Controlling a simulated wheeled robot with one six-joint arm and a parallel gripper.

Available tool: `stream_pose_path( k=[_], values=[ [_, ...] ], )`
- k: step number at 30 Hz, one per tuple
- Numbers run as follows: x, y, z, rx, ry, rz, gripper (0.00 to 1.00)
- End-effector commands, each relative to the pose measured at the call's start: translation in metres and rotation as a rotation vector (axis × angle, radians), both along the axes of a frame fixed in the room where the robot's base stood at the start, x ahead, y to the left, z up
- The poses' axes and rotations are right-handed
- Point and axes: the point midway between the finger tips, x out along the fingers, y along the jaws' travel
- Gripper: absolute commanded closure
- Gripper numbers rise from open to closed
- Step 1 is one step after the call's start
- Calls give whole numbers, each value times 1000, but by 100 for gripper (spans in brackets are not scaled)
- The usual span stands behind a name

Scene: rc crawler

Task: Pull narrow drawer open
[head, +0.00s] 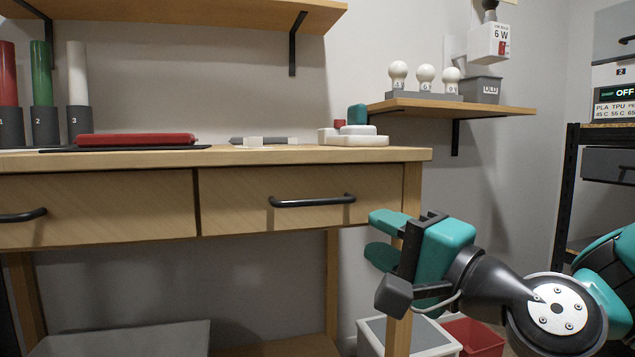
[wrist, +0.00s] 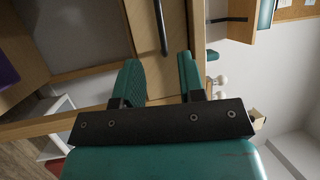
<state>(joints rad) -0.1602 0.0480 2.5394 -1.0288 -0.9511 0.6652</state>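The workbench has two wooden drawers side by side, both closed. The right drawer (head: 235,205) shows whole in the head view and has a horizontal black bar handle (head: 312,201). The left drawer (head: 110,205) is cut off by the picture edge, so I cannot compare full widths; its handle (head: 22,215) shows partly. My gripper (head: 375,237) is open and empty, right of the right drawer's handle and slightly lower, apart from it. In the wrist view, the handle (wrist: 161,28) lies beyond the open fingers of my gripper (wrist: 158,62).
The bench top (head: 250,157) holds a red case (head: 137,140), colored tubes and a small white stand (head: 353,140). A bench leg (head: 398,330) is behind my gripper. A white bin (head: 425,340) and red bin (head: 473,338) stand below. A wall shelf (head: 450,105) is above right.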

Motion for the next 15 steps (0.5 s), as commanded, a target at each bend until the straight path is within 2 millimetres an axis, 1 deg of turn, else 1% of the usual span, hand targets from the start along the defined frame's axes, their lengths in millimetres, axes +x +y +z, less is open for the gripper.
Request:
stream_pose_path(
  k=[1,7,9,15],
  values=[
    [4,3,5,0,8,3,63],
    [17,10,7,3,14,-10,63],
    [29,22,13,1,7,-7,63],
    [64,50,21,0,5,-7,63]
  ],
)
